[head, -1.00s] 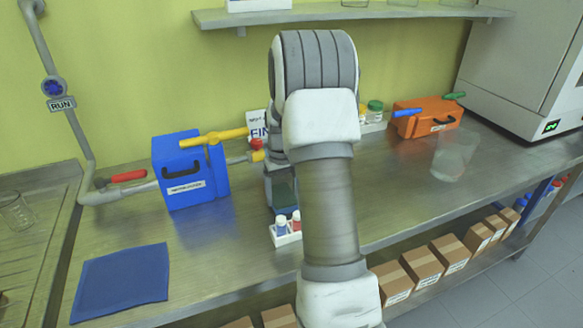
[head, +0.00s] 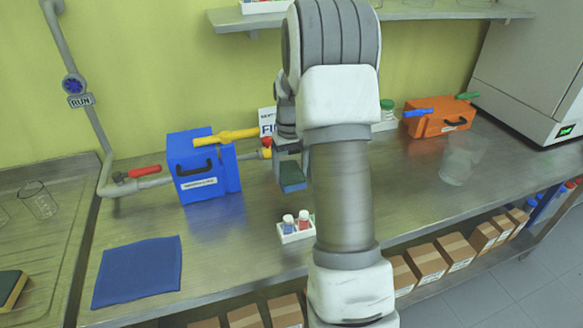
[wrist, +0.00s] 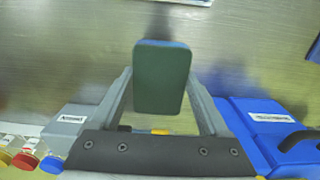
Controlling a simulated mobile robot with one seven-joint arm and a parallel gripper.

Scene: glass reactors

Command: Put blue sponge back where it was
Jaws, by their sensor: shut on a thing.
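My gripper (head: 291,160) is shut on the blue sponge (head: 292,181), which has a dark green face. It holds the sponge above the metal bench, behind the small bottle rack and right of the blue box. In the wrist view the green face of the sponge (wrist: 162,78) fills the gap between the two fingers (wrist: 160,95), with a thin blue edge showing at its top. My arm hides part of the bench behind and right of the gripper.
A blue mat (head: 137,272) lies flat at the front left. A white rack (head: 297,230) holds small bottles. A yellow sponge (head: 11,287) lies at far left. An orange box (head: 440,118) stands at right.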

